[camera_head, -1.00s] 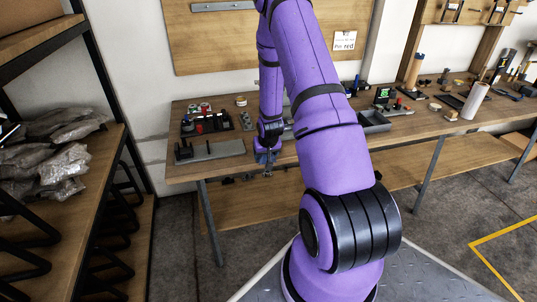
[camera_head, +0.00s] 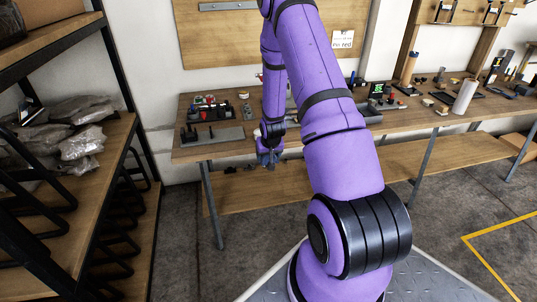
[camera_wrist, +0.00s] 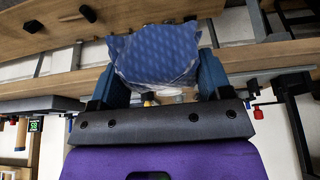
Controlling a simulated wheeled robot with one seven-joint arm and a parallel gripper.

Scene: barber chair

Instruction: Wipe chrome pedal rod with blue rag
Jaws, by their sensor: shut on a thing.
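My gripper (camera_wrist: 162,82) has blue fingers and is shut on a blue patterned rag (camera_wrist: 155,52). The rag is a crumpled bundle between the fingertips in the wrist view. In the head view my gripper (camera_head: 268,157) hangs pointing down at the front edge of the workbench, small and partly dark. The rag cannot be told clearly from the gripper there. I cannot pick out a chrome pedal rod in either view.
A shelf rack (camera_head: 122,124) with plastic-wrapped bags (camera_head: 62,140) stands close on the left. Floor between rack and bench is clear.

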